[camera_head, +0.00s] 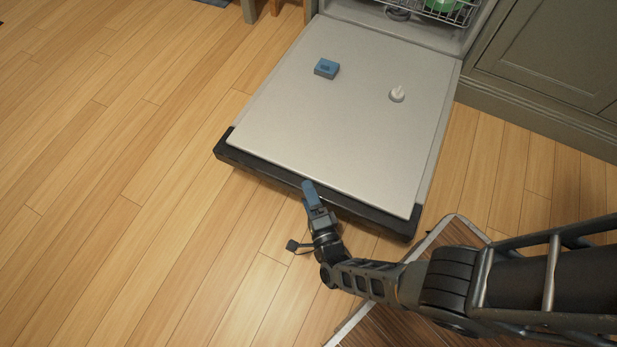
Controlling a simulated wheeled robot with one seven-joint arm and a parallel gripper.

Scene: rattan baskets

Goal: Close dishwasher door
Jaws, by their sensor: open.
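The dishwasher door (345,120) is folded down and lies open, its light inner face up. Its dark outer edge (265,163) faces me. A blue box-shaped part (326,68) and a small white knob (397,94) are on the inner face. My gripper (310,190) is at the middle of the door's dark edge, with a blue finger reaching over or against that edge. I cannot tell whether it touches. The gripper is open, and no object shows in it.
The dishwasher's rack (445,10) with a green item shows at the top. Grey-green cabinets (550,60) stand at right. A brown board with a light rim (375,325) lies under my arm. The wooden floor at left is clear.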

